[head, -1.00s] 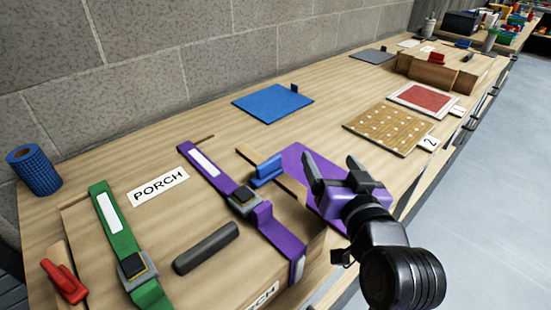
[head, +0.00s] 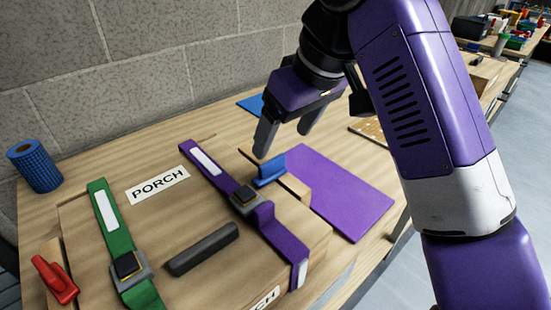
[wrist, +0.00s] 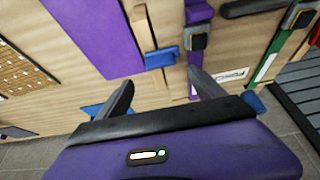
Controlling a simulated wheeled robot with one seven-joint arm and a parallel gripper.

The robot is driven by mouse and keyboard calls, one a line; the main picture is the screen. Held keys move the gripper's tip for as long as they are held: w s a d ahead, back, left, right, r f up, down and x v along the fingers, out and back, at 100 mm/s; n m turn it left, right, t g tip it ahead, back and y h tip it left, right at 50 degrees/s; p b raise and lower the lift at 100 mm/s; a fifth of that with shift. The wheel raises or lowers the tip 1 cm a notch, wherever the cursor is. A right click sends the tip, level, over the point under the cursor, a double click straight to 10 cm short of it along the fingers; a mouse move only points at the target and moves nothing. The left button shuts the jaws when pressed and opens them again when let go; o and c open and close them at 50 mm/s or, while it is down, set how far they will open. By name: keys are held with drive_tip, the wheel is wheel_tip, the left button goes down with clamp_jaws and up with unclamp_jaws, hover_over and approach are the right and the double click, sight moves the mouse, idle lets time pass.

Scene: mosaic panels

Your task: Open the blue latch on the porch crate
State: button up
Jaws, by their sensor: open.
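The porch crate (head: 165,222) is a wooden box with a PORCH label (head: 158,186) on its lid. The blue latch (head: 270,168) is on the crate's right side in the head view, beside the purple strap. It also shows in the wrist view (wrist: 161,57), just beyond and between the fingers. My gripper (head: 284,137) is open and empty, pointing down above and close to the blue latch. The fingers also show in the wrist view (wrist: 163,87). I see no clear contact between the fingers and the latch.
A purple strap (head: 217,177) and a green strap (head: 109,223) with buckles cross the crate, with a dark handle (head: 202,250) between them. A red latch (head: 55,280) is at the left side. A purple mat (head: 340,192) lies right of the crate. A blue roll (head: 36,166) stands far left.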

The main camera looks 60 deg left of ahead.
sight(273, 161)
drive_tip(key=shift+x, duration=3.7)
drive_tip(key=shift+d, duration=0.2)
drive_tip(key=c, duration=1.4)
